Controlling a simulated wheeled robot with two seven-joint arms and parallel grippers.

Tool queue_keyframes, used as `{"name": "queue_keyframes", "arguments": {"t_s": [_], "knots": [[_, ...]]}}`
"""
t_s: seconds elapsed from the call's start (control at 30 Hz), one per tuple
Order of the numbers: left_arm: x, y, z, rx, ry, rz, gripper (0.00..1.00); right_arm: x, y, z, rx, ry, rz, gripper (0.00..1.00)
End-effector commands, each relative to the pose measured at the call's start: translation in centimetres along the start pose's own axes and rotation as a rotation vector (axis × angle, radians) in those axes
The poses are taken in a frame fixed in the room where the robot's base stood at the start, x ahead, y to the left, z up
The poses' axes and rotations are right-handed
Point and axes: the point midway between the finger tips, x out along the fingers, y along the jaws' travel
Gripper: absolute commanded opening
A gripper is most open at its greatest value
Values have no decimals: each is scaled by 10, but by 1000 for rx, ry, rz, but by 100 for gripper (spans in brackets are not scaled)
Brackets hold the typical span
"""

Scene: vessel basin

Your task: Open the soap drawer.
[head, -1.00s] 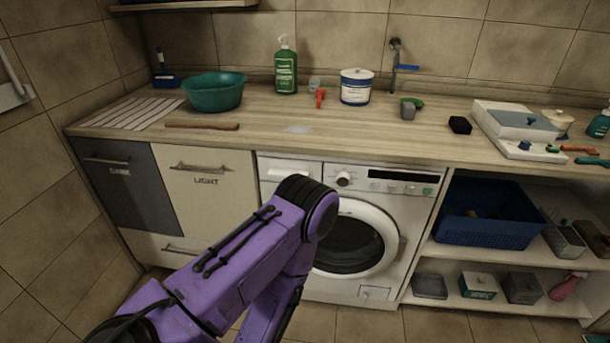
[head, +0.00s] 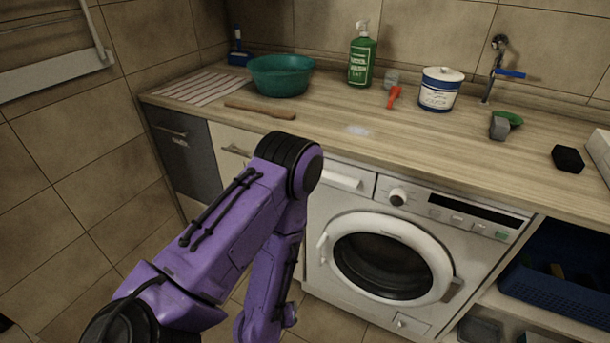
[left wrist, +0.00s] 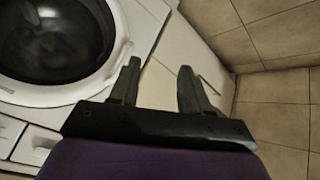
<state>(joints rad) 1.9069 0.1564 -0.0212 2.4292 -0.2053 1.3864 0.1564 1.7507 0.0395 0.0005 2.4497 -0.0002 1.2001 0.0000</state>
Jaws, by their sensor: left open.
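The soap drawer (head: 345,179) is the white front at the upper left of the washing machine (head: 470,237), left of its round knob. It looks shut. My left arm crosses the head view in front of the cabinets, left of the washer door. Its jaws are hidden there. In the left wrist view my left gripper (left wrist: 159,66) is open, with nothing between its fingers. The washer's round door (left wrist: 60,40) is to the left of the fingers there, and a pale front lies behind them. I cannot make out the soap drawer surely in that view. My right gripper is not in view.
The wooden counter (head: 330,125) above the washer holds a teal basin (head: 281,76), a green bottle (head: 362,58) and a white tub (head: 440,90). A dark cabinet (head: 183,150) stands at the left, by the tiled wall. Open shelves with a blue basket (head: 560,275) are at the right.

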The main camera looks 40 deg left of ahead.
Motion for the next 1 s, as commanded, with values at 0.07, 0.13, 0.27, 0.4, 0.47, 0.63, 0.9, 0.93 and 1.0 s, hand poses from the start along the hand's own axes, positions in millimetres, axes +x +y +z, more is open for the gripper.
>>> {"name": "queue_keyframes", "arguments": {"t_s": [0.07,0.13,0.27,0.4,0.47,0.63,0.9,0.93,1.0], "knots": [[14,55,-64,-280,166,229,47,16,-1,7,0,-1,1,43],[4,94,-122,-528,274,450,47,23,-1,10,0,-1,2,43],[-31,132,-198,-864,366,783,47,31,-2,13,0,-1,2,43],[-43,145,-228,-972,377,904,47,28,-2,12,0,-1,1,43],[-39,149,-235,-972,378,903,47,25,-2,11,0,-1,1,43],[-15,168,-260,-969,379,899,47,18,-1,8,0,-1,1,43],[12,189,-286,-966,377,896,47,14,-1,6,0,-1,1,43],[14,189,-286,-966,376,896,47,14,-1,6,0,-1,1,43],[16,191,-288,-965,375,895,47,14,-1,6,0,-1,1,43]]}}
